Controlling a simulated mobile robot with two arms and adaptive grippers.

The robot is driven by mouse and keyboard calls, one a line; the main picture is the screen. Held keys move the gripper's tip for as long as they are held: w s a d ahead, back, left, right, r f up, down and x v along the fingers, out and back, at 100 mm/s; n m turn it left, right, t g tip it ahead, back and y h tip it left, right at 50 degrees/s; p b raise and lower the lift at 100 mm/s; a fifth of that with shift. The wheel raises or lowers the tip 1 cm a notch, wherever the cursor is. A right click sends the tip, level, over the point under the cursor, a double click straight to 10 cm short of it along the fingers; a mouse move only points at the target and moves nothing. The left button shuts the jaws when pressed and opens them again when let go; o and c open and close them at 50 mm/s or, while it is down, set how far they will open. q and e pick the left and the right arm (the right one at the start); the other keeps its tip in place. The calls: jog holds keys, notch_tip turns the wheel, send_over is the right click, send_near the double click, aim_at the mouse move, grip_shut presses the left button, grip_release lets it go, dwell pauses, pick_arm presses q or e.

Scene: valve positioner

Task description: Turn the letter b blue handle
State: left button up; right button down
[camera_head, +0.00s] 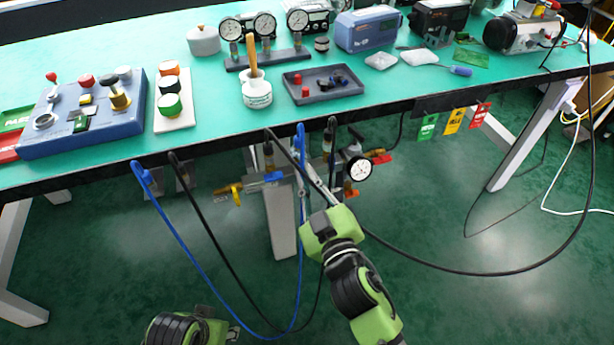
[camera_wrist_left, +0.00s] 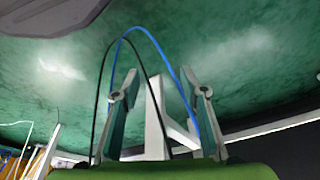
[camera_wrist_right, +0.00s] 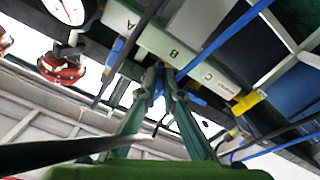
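Under the bench edge, a pipe assembly carries a pale manifold (camera_wrist_right: 190,60) with letters A, B and C in the right wrist view. The blue handle (camera_wrist_right: 158,84) is by letter B, mostly hidden by my right fingers. My right gripper (camera_wrist_right: 160,76) has its fingertips close together, with a bit of blue between them, so it appears shut on that handle. In the head view my right gripper (camera_head: 314,182) reaches up to the assembly, its tips hard to make out. My left gripper (camera_wrist_left: 163,92) is open and empty, low at the bottom of the head view.
A yellow handle (camera_head: 236,192), red handle (camera_head: 381,157) and round gauge (camera_head: 359,169) sit on the assembly. Blue hose (camera_head: 200,267) and black cables (camera_head: 480,270) hang around my arms. A bench leg (camera_head: 281,225) stands behind. The bench top (camera_head: 120,55) overhangs the assembly.

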dwell(0.3)
jog(key=n+p, duration=0.3)
jog(key=n, duration=0.4)
jog(key=shift+r, duration=0.1)
pick_arm(q)
notch_tip(320, 180, down, 13)
jog(key=s, duration=0.3)
jog(key=shift+g+p, duration=0.4)
jog(key=shift+p, duration=0.05)
pick_arm(e)
jog(key=shift+n, duration=2.7)
pick_arm(q)
jog(key=shift+s+a, duration=0.1)
jog(key=shift+a, duration=0.05)
pick_arm(e)
jog(key=c, duration=2.2)
grip_release()
